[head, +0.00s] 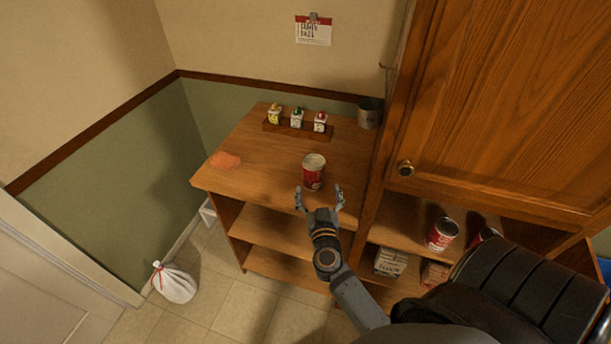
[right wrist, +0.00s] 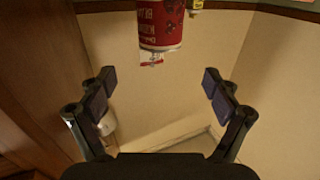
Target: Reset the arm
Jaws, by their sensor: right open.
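My right gripper (head: 319,190) is open and empty at the front edge of the wooden counter (head: 262,170). A red can with a pale top (head: 313,178) stands upright on the counter, just beyond its fingertips. In the right wrist view the two fingers (right wrist: 158,78) are spread wide with nothing between them. The red can (right wrist: 160,22) shows there at the top, upside down, ahead of the fingers and apart from them. My left gripper is in neither view.
A rack with three small bottles (head: 297,122) and a grey metal cup (head: 369,114) stand at the back. A wooden cabinet (head: 490,110) rises at right, above a shelf with red cans (head: 442,234). A white bag (head: 174,283) sits on the floor.

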